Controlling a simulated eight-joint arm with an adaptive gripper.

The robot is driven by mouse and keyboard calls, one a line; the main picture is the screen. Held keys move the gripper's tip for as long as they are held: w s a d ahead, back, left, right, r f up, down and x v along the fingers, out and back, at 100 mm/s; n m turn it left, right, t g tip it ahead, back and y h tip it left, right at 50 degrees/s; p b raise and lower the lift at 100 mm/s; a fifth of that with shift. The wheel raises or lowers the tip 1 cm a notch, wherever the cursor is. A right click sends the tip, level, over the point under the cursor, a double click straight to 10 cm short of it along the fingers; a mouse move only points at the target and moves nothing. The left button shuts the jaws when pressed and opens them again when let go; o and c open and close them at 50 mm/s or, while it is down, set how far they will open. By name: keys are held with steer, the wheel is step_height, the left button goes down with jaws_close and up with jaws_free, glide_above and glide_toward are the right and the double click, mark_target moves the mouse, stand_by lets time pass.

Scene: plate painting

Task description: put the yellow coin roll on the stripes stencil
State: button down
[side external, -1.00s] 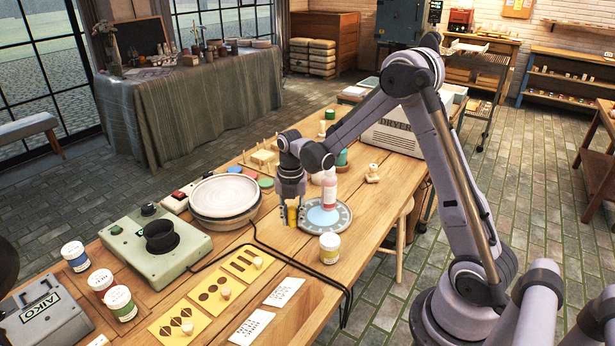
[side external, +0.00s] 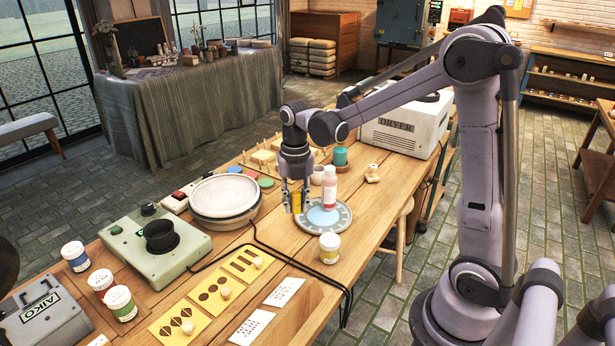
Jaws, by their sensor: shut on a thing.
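My gripper (side external: 297,205) points down and is shut on the yellow coin roll (side external: 296,202), which shows between its fingers. It is at the left edge of the round blue-grey plate, seemingly a little above the table. The stripes stencil (side external: 238,267), a yellow card with dark stripes and a pale knob, lies flat on the table, nearer the camera and to the left of my gripper. Nothing lies on it apart from the knob.
A yellow-labelled jar (side external: 329,249) stands in front. A black cable (side external: 300,270) crosses the table near the jar.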

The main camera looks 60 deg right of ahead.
glide_above(256, 259)
step_height(256, 259, down, 7)
steer(key=shift+r, duration=0.1)
steer(key=shift+f, duration=2)
steer(key=shift+f, duration=0.1)
steer(key=c, duration=1.1)
jaws_free()
